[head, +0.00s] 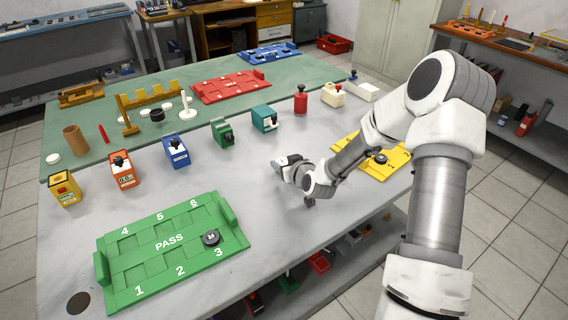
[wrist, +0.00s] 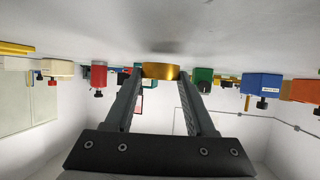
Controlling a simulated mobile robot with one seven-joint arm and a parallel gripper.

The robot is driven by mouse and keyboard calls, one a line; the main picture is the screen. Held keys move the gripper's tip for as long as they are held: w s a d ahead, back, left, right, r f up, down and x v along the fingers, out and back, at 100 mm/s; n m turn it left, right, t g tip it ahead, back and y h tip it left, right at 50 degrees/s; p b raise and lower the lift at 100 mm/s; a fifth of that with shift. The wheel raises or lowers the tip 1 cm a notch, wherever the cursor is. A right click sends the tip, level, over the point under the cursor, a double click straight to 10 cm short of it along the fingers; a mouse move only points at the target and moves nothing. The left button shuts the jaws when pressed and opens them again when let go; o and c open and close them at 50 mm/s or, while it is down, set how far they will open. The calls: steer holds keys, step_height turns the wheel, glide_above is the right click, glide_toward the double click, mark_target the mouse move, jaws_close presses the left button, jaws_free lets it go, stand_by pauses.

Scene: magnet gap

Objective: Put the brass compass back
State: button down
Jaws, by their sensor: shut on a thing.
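The brass compass (wrist: 160,71) shows in the wrist view as a short gold-coloured round body between my fingertips. My gripper (wrist: 160,76) is shut on it. In the wrist view the picture is upside down, and a faint shadow lies on the table surface near the compass, so it seems held just off the table. In the head view my gripper (head: 281,163) is low over the middle of the grey table (head: 245,185), pointing left. The compass cannot be made out there, and its face is hidden in both views.
A green PASS tray (head: 170,242) holding a black disc (head: 211,238) stands front left. A yellow tray (head: 372,156) lies behind my arm. Blue (head: 176,150), green (head: 222,133) and teal (head: 264,118) boxes line the table beyond my gripper. A red bottle (head: 300,99) stands farther back.

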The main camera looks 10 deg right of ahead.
steer(key=shift+f+b, duration=0.4)
steer(key=shift+b, duration=0.05)
steer(key=shift+f+b, duration=0.2)
steer(key=shift+b, duration=0.1)
steer(key=shift+c, duration=1.2)
jaws_free()
steer(key=shift+r+p, duration=0.25)
steer(key=shift+p, duration=0.2)
steer(key=v, duration=0.3)
steer(key=p+v, duration=0.1)
steer(key=v, duration=0.3)
steer(key=p+v, duration=0.1)
steer(key=v, duration=0.3)
steer(key=shift+w+r, duration=0.1)
steer(key=shift+r, duration=0.25)
steer(key=shift+s+d+r+p, duration=0.1)
steer(key=shift+s+r+p, duration=0.15)
steer(key=shift+s, duration=0.3)
